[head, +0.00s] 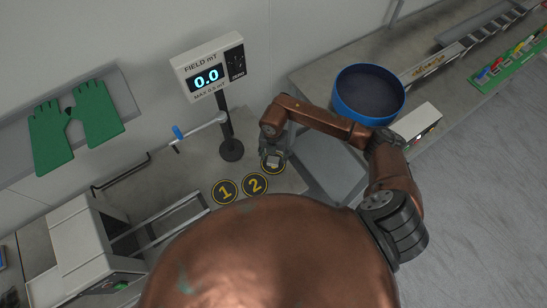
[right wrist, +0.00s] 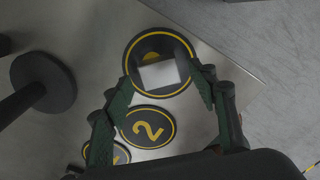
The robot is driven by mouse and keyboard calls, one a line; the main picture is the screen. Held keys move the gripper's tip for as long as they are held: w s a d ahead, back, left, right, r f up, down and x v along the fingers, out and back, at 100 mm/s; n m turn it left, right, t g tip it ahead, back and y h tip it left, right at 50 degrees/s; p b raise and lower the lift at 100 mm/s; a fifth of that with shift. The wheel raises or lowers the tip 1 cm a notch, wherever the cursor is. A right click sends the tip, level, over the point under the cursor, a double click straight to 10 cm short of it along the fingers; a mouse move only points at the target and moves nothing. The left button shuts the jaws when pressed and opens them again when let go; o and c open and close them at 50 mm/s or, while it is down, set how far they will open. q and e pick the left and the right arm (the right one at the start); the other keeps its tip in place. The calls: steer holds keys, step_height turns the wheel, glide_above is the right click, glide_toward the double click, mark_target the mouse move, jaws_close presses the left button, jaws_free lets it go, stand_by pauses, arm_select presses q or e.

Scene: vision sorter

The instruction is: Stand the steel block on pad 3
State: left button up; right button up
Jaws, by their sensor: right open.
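The steel block (right wrist: 160,76) is a small shiny grey block with a bright face. In the right wrist view it sits within the dark, yellow-ringed pad 3 (right wrist: 145,92) and covers most of its number. My right gripper (right wrist: 166,88) is open, with one green-padded finger on each side of the block. In the head view the block (head: 273,161) shows small under my right gripper (head: 274,157), which partly hides pad 3. Whether a finger touches the block I cannot tell. My left gripper is not in view.
Pad 2 (head: 255,184) and pad 1 (head: 224,191) lie bare beside it. A field meter (head: 207,75) on a dark post (head: 230,148) stands close behind the pads. A blue-rimmed round bin (head: 368,112) stands to the right.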

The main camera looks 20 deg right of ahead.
mark_target(273, 160)
step_height(273, 160, up, 11)
steer(key=shift+b, duration=0.35)
